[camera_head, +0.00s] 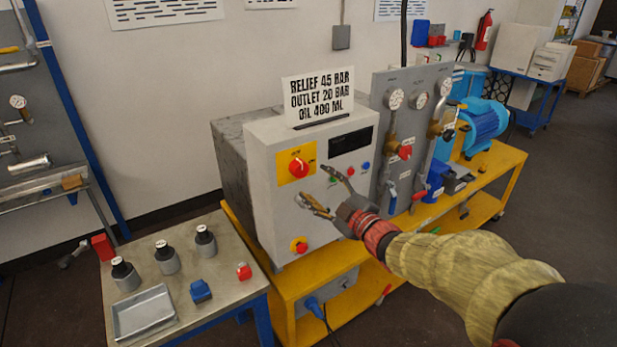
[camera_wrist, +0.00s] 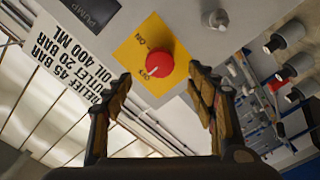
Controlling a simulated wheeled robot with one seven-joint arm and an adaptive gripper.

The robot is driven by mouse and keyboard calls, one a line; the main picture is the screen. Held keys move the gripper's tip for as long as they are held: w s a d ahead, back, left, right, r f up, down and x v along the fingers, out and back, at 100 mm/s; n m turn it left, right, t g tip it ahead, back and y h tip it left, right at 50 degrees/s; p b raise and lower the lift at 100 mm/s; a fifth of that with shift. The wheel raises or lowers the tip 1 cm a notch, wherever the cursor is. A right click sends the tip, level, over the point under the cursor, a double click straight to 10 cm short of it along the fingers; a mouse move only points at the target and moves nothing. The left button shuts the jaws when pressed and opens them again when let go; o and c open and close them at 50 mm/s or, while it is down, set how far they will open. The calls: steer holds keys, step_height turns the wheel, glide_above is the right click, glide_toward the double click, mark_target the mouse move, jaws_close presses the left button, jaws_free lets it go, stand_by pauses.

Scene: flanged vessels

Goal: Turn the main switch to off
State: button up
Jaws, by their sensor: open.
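The main switch is a red round knob (camera_head: 299,168) on a yellow plate on the front of the grey control box (camera_head: 265,215). In the wrist view the knob (camera_wrist: 153,65) shows a pale mark, and the yellow plate (camera_wrist: 130,53) carries ON and OFF lettering; I cannot tell for sure which word the mark points to. My gripper (camera_head: 313,186) is open and empty in front of the panel, a little right of and below the knob in the head view. In the wrist view my gripper's fingers (camera_wrist: 160,76) stand either side below the knob, apart from it.
A dark display (camera_head: 350,141) and small buttons are to the right. A gauge panel (camera_head: 410,130) stands right of the box. A side table (camera_head: 235,255) with black-capped vessels and a tray is at left.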

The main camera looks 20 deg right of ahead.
steer(key=v, duration=0.4)
steer(key=shift+s, duration=0.1)
stand_by(0.3)
steer(key=d+f+m+g+h, duration=0.3)
steer(key=d+f+m+h, duration=0.2)
steer(key=d+f, duration=0.3)
steer(key=s+d+f+m+g+h, duration=0.4)
steer(key=s+d+f+m, duration=0.1)
steer(key=s, duration=0.3)
steer(key=s+a+r+m+g+y, duration=0.1)
steer(key=s+a+m+g, duration=0.1)
steer(key=s+a, duration=0.35)
steer(key=s+a+m+g, duration=0.1)
steer(key=s+a+g, duration=0.1)
steer(key=s, duration=0.6)
steer(key=s+a+r+m+g+y, duration=0.1)
steer(key=s+a+m+g, duration=0.1)
steer(key=s+a, duration=0.35)
steer(key=s+a+r+n+t+y, duration=0.1)
steer(key=s+a+r, duration=0.1)
steer(key=r, duration=0.3)
steer(key=shift+s+a+r, duration=0.2)
steer(key=shift+s+a, duration=0.2)
steer(key=shift+a, duration=0.45)
